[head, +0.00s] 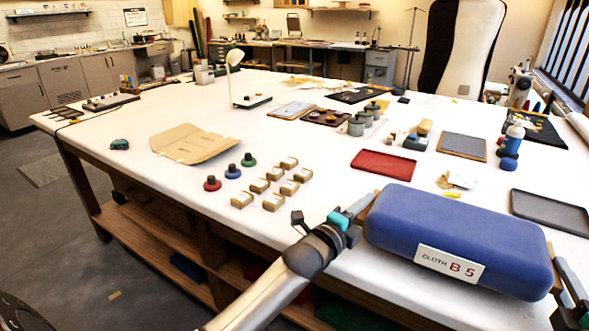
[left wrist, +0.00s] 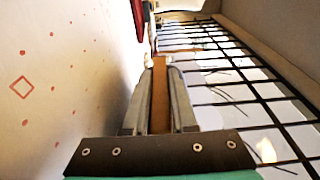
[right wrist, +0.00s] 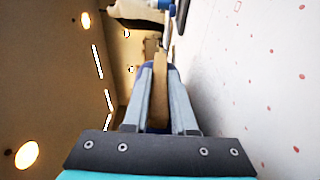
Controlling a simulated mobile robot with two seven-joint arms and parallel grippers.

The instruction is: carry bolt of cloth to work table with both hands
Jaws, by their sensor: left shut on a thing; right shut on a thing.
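The bolt of cloth (head: 400,225) is a thick blue block with rounded edges and a white label reading "CLOTH B 5". It is at the near right of the white work table (head: 330,165), over its front edge; I cannot tell whether it touches the top. My left gripper (head: 366,205) is at its left end, shut on a brown end piece (left wrist: 160,95). My right gripper (head: 556,280) is at its right end, partly cut off by the frame. In the right wrist view its fingers (right wrist: 160,95) are shut on a similar brown piece, with some blue behind.
Several small boxes (head: 272,201) and colored stamps (head: 233,172) stand to the left, near a cardboard piece (head: 190,145). The table's front left is bare.

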